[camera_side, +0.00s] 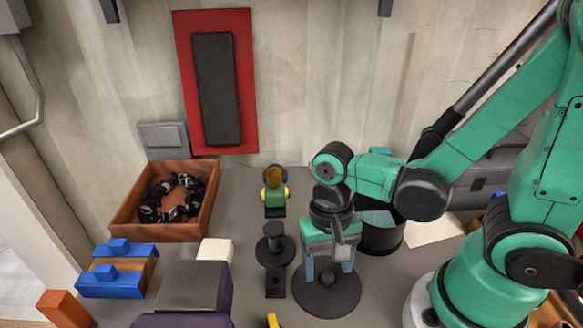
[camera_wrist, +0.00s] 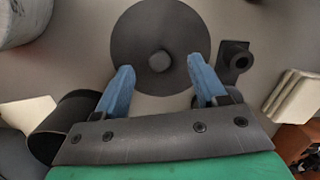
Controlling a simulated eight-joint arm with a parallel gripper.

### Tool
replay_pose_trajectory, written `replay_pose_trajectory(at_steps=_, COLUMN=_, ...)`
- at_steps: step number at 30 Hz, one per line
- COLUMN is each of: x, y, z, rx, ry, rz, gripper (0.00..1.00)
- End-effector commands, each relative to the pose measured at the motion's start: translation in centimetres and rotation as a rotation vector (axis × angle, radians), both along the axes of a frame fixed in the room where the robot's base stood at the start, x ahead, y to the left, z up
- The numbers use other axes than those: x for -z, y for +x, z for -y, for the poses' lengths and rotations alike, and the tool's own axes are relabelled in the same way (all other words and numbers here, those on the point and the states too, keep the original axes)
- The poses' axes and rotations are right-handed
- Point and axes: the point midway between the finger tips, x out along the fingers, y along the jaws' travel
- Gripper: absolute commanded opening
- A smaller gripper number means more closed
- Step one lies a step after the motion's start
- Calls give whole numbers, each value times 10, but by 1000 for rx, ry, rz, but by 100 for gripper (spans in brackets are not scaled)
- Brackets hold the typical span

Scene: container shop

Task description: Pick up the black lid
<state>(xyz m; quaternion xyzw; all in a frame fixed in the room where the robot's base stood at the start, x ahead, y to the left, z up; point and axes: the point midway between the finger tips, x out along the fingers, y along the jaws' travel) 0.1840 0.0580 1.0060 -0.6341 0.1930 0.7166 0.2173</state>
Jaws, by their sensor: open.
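The black lid is a flat round dark disc with a small knob at its centre, lying on the grey surface in the side view (camera_side: 340,302). It also shows in the wrist view (camera_wrist: 135,38), with its knob between and slightly beyond my fingertips. My gripper (camera_side: 328,278) points down over the lid, its two blue fingers apart and nothing held. In the wrist view my gripper (camera_wrist: 160,66) spans the knob, one fingertip on each side. The exact height of the fingertips above the disc is hard to tell. In the side view the fingers partly cover the lid.
A black open container (camera_side: 382,238) stands behind my gripper. A dark post-like part (camera_side: 275,250) stands just left of the lid, and a green and yellow part (camera_side: 274,196) is behind it. An orange-brown bin (camera_side: 150,232) of dark pieces and blue blocks (camera_side: 113,284) lie further left.

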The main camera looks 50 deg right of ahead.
Motion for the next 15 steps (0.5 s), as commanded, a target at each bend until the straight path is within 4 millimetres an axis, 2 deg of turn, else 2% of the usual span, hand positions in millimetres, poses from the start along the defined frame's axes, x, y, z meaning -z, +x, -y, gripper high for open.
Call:
replay_pose_trajectory(at_steps=6, x=15, y=-1, z=-1, rx=-1, ry=0, rz=0, gripper=65)
replay_pose_trajectory(at_steps=15, x=20, y=-3, z=-1, rx=-1, ry=0, rz=1, gripper=65)
